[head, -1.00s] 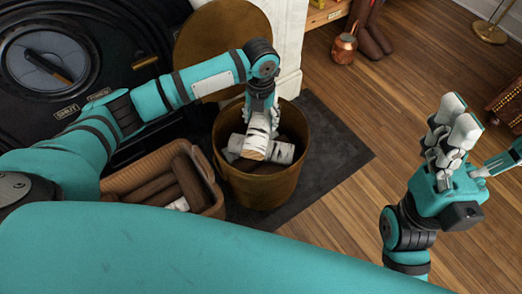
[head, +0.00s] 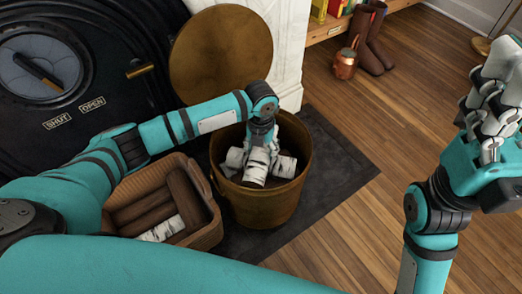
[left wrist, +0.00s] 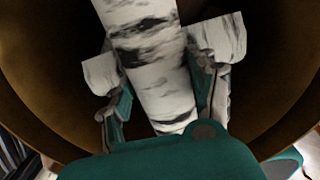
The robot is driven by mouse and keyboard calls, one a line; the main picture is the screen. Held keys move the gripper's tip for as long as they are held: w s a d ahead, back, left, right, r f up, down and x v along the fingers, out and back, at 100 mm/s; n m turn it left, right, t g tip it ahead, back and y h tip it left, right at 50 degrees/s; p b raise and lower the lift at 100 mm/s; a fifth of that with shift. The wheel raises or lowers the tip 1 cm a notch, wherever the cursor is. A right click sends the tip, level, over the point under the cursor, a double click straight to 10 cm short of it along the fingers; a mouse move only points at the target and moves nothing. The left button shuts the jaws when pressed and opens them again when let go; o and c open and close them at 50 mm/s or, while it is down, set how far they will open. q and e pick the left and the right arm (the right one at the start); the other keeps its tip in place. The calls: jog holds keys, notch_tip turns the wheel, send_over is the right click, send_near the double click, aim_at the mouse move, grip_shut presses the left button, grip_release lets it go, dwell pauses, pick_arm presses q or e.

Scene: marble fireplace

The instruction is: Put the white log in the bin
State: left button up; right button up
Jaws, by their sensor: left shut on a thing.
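My left gripper (head: 261,138) reaches into the bin (head: 262,210) and is shut on a white log (head: 256,168) with dark bark marks. The held log also shows in the left wrist view (left wrist: 150,60), between the fingers (left wrist: 160,92) and inside the bin's round wall (left wrist: 45,115). More white log ends lie beside it in the bin, at its left (head: 235,158) and right (head: 284,166). Another white log (head: 162,229) lies in the wicker basket (head: 207,232) among brown logs. My right gripper (head: 496,105) is raised at the right edge, partly cut off; its opening is unclear.
A round brass lid (head: 220,55) stands behind the bin, by the black stove (head: 110,140) and white marble (head: 283,50). A dark mat (head: 335,160) lies under the bin. The wooden floor at right is clear.

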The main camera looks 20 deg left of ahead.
pick_arm(q)
jog(key=o, duration=1.6)
jog(key=shift+f, duration=0.1)
jog(key=shift+c, duration=0.2)
